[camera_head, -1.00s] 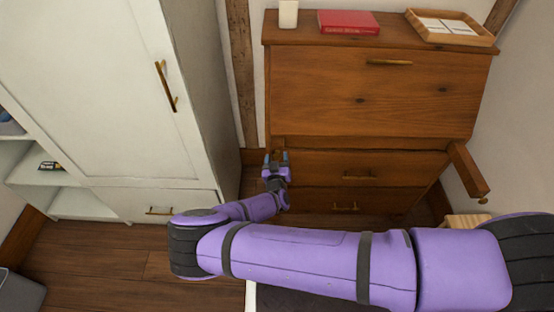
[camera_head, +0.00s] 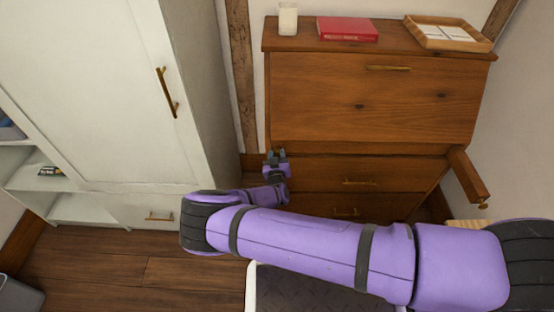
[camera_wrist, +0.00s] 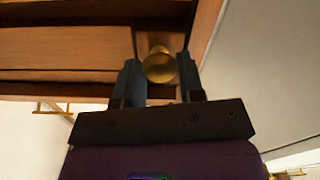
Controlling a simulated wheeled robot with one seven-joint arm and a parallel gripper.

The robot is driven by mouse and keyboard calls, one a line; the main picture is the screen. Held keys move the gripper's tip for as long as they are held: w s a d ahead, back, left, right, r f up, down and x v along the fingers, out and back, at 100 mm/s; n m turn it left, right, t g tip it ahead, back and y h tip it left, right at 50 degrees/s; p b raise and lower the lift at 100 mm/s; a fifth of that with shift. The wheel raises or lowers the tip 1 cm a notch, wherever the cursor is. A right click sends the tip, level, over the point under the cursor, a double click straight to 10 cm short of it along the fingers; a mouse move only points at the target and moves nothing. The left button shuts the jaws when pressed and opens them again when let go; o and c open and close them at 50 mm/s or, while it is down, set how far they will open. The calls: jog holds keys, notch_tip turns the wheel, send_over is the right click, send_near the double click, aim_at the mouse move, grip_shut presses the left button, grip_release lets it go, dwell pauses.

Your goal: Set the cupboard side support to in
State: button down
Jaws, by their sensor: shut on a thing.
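The cupboard is a brown wooden bureau (camera_head: 385,105) with a closed slanted front. Its right side support (camera_head: 468,175) sticks out toward me, with a small brass knob at its end. My gripper (camera_head: 276,156) is at the bureau's left side, just below the slanted front, and covers most of what is there. In the wrist view a round brass knob (camera_wrist: 158,65) sits between the two dark fingers of my gripper (camera_wrist: 158,82), which is shut on it. The wooden part behind the knob shows only in part, so how far it stands out is unclear.
A white wardrobe (camera_head: 95,90) with a brass handle stands close on the left. Drawers (camera_head: 340,175) lie below the slanted front. A candle (camera_head: 288,18), a red book (camera_head: 347,29) and a wooden tray (camera_head: 447,44) stand on top.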

jog(key=shift+w+r, duration=0.1)
jog(key=shift+w, duration=0.05)
jog(key=c, duration=0.7)
grip_release()
jog(key=shift+w, duration=0.1)
jog(key=shift+c, duration=0.2)
jog(key=s, duration=1.1)
jog(key=shift+a, duration=0.2)
jog(key=shift+w, duration=0.1)
